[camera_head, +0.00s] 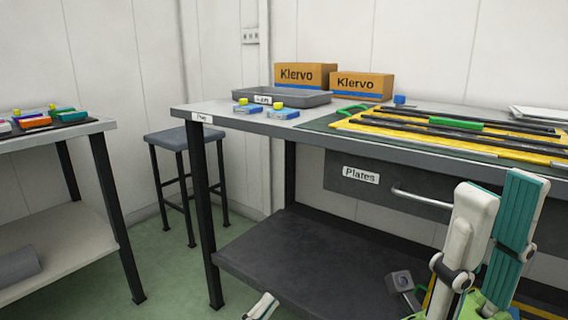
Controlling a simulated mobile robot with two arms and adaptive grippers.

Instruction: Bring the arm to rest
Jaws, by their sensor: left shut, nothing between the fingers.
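My left gripper (262,306) shows only as a small pale part at the bottom edge, in front of the bench's lower shelf. It is shut and empty, and apart from the bench. The rest of that arm is out of the picture. At the lower right, my white and teal arm links (474,235) stand upright in front of the drawer. A small grey block (400,282) is beside them near the bottom. The fingers of my right gripper cannot be made out there.
The main bench (190,111) carries a grey tray (318,99), Klervo boxes (302,76), small blue-and-white items with yellow tops and a yellow-black rack (420,131). The Plates drawer (345,192) is closed. A stool (172,138) and a side table (95,127) stand left, with green floor between.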

